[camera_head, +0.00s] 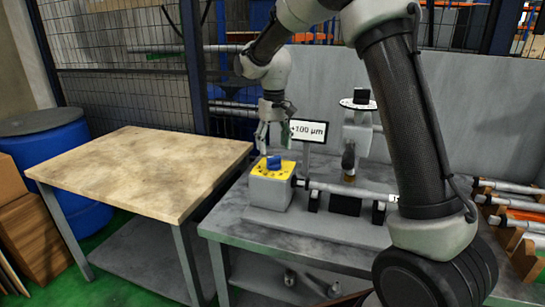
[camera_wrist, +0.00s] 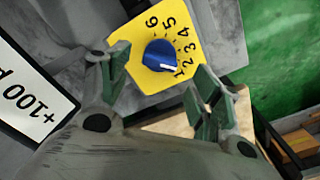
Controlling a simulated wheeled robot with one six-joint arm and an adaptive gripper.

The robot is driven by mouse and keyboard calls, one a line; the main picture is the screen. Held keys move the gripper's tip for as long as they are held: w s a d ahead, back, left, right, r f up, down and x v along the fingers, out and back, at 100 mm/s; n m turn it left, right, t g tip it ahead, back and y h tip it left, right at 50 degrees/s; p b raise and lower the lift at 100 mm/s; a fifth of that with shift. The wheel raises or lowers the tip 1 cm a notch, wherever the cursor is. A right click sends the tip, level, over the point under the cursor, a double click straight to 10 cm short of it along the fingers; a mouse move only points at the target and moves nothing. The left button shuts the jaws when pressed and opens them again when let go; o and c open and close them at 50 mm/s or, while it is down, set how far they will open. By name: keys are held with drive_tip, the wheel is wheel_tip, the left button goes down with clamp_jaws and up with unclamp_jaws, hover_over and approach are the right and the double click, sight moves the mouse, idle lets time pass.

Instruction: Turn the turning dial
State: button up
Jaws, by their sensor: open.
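The blue turning dial (camera_head: 273,162) sits on a yellow plate (camera_head: 259,170) on top of a grey box at the left end of the grinder. In the wrist view, the dial (camera_wrist: 159,53) is surrounded by black numbers 1 to 6, and its white pointer is at or near 1. My gripper (camera_head: 271,143) is above the dial, pointing down. In the wrist view, the green-padded fingers of my gripper (camera_wrist: 164,75) are spread apart, one on each side of the dial in the picture. I see no contact with it.
A "+100 µm" sign (camera_head: 309,131) stands close behind the dial, beside my gripper. A horizontal shaft (camera_head: 352,192) and an upright grinder unit (camera_head: 357,135) are to the right. A wooden-topped table (camera_head: 140,170) at left is bare. Shafts lie on a rack (camera_head: 515,205) at far right.

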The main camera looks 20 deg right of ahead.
sight(274, 156)
wheel_tip(274, 156, down, 6)
drive_tip(key=shift+r, duration=0.25)
drive_tip(key=c, duration=1)
